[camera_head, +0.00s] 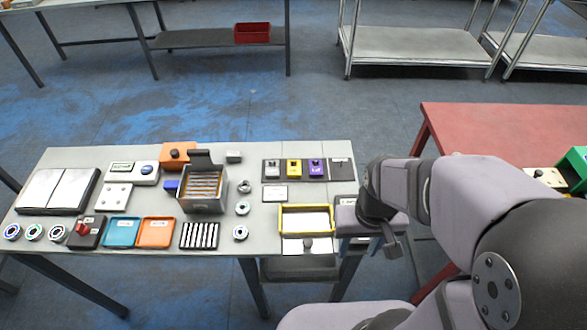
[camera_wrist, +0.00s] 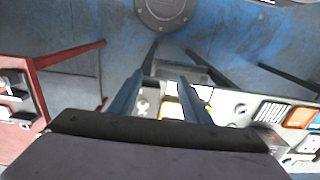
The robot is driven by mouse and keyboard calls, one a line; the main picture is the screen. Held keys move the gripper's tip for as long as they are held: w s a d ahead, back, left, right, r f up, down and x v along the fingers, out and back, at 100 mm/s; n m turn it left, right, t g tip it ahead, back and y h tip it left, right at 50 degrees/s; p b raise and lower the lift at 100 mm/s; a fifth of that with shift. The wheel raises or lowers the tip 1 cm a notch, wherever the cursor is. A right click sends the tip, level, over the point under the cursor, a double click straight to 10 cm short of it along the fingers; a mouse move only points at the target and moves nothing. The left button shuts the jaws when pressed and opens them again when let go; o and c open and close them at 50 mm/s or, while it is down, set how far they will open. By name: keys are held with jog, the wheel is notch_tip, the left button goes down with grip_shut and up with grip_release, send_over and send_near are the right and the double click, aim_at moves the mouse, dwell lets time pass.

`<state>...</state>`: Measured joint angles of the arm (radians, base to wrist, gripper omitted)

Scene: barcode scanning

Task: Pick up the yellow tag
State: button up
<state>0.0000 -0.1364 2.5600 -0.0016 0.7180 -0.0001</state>
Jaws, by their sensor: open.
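The yellow tag (camera_head: 294,168) stands in a dark rack (camera_head: 311,179) at the back right of the grey table, between a grey tag (camera_head: 271,169) and a purple tag (camera_head: 316,168). I cannot make out the tag in the wrist view. My gripper (camera_head: 370,247) is over the table's right edge, right of and nearer than the rack, apart from the tag. In the wrist view its two fingers (camera_wrist: 160,80) are spread with nothing held between them.
A yellow-rimmed tray (camera_head: 306,233) lies left of my gripper. A metal box of cards (camera_head: 206,205), small rings, and blue (camera_head: 122,232) and orange trays (camera_head: 156,232) fill the table's middle and left. A red table (camera_head: 480,130) stands to the right.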

jog(key=b, duration=0.4)
send_near(294, 172)
jog(key=shift+s+d+f, duration=0.15)
jog(key=shift+s+f, duration=0.05)
jog(key=shift+s, duration=0.15)
jog(key=shift+w+a+f, duration=0.15)
jog(key=shift+w+a, duration=0.05)
jog(key=shift+w+d+f+p, duration=0.1)
jog(key=shift+f+p, duration=0.75)
jog(key=shift+f, duration=0.95)
jog(key=shift+w+f+p, duration=0.1)
jog(key=shift+f+p, duration=0.75)
jog(key=shift+f, duration=0.95)
jog(key=shift+c, duration=0.4)
jog(key=c, duration=0.7)
